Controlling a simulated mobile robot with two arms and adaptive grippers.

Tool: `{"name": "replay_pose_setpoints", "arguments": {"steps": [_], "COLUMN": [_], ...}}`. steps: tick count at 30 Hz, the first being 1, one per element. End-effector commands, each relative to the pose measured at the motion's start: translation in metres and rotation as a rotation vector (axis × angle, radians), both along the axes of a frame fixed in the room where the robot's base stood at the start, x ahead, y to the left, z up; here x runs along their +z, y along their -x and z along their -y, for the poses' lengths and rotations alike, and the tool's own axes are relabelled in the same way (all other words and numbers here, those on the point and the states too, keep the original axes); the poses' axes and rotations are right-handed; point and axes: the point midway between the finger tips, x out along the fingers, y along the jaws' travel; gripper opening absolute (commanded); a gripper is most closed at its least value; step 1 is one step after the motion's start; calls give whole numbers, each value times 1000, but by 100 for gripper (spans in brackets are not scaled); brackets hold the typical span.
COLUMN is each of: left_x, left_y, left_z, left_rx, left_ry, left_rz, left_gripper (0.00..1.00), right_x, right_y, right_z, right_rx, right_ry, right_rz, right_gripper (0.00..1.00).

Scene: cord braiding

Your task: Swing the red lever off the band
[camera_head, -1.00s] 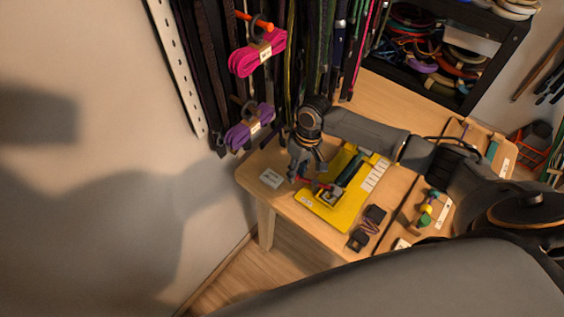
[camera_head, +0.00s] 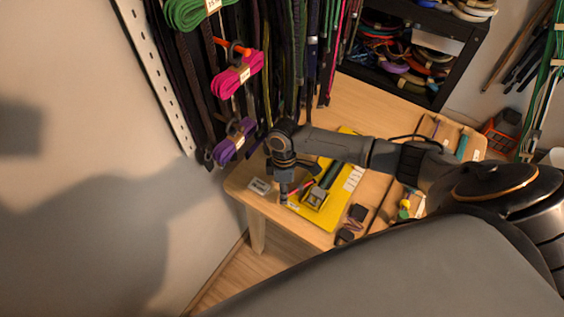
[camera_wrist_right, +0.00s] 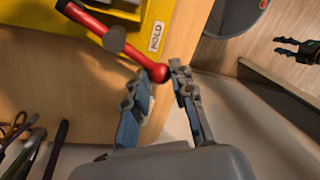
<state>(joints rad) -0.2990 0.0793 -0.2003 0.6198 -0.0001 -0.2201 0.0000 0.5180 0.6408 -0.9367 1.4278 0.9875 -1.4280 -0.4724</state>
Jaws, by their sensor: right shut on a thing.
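The red lever (camera_head: 301,187) belongs to a small clamp (camera_head: 316,198) on the yellow board (camera_head: 345,206). In the right wrist view the lever (camera_wrist_right: 92,22) runs past a grey knob to a round red end. My right gripper (camera_head: 284,197) stands at the lever's outer end, fingers pointing down. In the right wrist view this gripper (camera_wrist_right: 161,80) has its fingertips on both sides of the red end and is shut on it. A dark green strip (camera_head: 330,173) lies along the board behind the clamp. A dark two-pronged thing, apparently my left gripper (camera_wrist_right: 292,48), hangs over the floor with prongs apart.
Dark small pieces (camera_head: 352,222) lie right of the board. The floor at the left is clear.

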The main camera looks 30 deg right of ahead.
Motion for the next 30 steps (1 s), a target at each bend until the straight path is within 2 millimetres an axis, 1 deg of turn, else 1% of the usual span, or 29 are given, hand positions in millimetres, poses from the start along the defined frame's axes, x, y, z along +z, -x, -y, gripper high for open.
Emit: {"name": "replay_pose_setpoints", "arguments": {"steps": [1,8,20,21,24,30], "left_x": [1,3,3,3,3,3], "left_y": [0,0,0,0,0,0], "left_z": [0,0,0,0,0,0], "left_rx": [0,0,0,0,0,0], "left_ry": [0,0,0,0,0,0], "left_rz": [0,1,1,1,1,0], "left_gripper": [40,40,40,40,40,40], "right_x": [-3,-4,-4,-4,-4,-2], "right_y": [8,10,11,11,10,7], "right_z": [-1,0,1,1,1,1], "right_rx": [16,56,60,60,60,60], "right_ry": [0,2,4,4,5,4], "right_rz": [-20,-19,-20,-20,-18,-9], "right_gripper": [0,0,0,28,47,47]}}
